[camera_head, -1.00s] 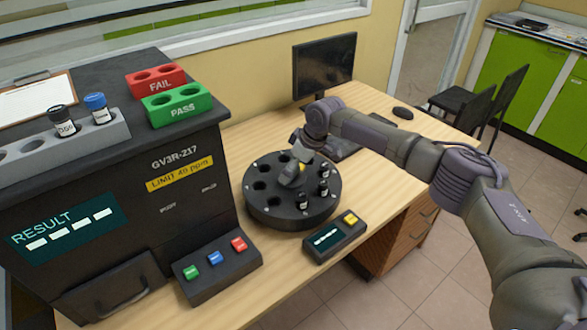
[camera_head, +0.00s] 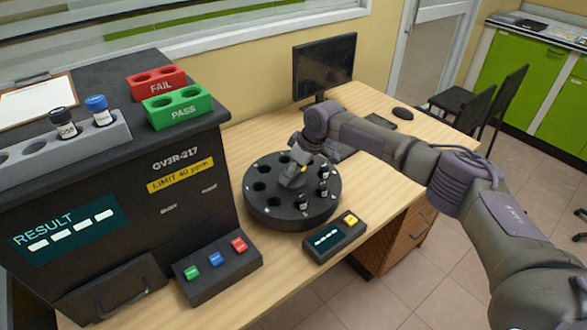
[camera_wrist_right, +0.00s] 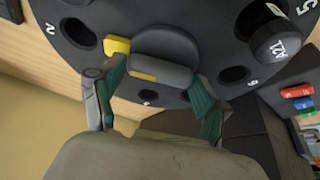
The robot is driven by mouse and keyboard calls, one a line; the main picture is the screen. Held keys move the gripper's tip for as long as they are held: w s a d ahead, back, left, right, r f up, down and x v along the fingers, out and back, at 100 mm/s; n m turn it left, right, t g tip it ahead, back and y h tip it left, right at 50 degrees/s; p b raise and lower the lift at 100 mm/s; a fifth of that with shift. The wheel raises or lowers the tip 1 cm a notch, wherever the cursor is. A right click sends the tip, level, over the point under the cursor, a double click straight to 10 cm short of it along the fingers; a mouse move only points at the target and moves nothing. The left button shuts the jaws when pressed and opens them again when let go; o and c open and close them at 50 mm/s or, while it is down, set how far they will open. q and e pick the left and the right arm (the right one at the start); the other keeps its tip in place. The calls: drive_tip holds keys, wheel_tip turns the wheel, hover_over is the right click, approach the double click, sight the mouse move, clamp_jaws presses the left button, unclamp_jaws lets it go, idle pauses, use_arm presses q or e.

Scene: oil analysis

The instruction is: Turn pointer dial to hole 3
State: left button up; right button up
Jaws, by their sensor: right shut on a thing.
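The pointer dial is a dark knob (camera_wrist_right: 165,62) with a yellow pointer tip (camera_wrist_right: 117,45), at the centre of a round black carousel (camera_head: 262,214). In the right wrist view, the tip points left toward the hole beside the number 2 (camera_wrist_right: 50,29). Numbers 1, 5 and 6 also show; the number 3 cannot be seen. My right gripper (camera_wrist_right: 157,76) is shut on the knob, its green-padded fingers on either side. In the head view, the right gripper (camera_head: 296,168) reaches down onto the carousel's centre and partly hides it. My left gripper is not in view.
Several vials stand in the carousel, one marked A21 (camera_wrist_right: 280,42). A small display box (camera_head: 335,238) with a yellow button sits in front. The black analyser (camera_head: 150,215) and its button panel (camera_head: 217,268) stand left. A monitor (camera_head: 323,67) stands behind.

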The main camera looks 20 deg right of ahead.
drive_tip(key=m+p, duration=0.2)
drive_tip(key=p, duration=0.1)
drive_tip(key=m+h+p, duration=0.1)
drive_tip(key=p, duration=0.2)
drive_tip(key=m+p, duration=0.2)
drive_tip(key=shift+s+a+r+m+t+h+p, duration=0.1)
drive_tip(key=shift+a+r+m+t+h+p, duration=0.1)
drive_tip(key=shift+r+m+t+h+p, duration=0.15)
drive_tip(key=shift+f+m+h+p, duration=0.3)
drive_tip(key=shift+m+h+p, duration=0.25)
drive_tip(key=shift+m+p, duration=0.8)
drive_tip(key=o, duration=1.2)
drive_tip(key=shift+c, duration=0.2)
drive_tip(key=shift+r, duration=0.1)
drive_tip(key=v, duration=1.1)
drive_tip(key=shift+s+r, duration=0.25)
drive_tip(key=shift+s, duration=0.05)
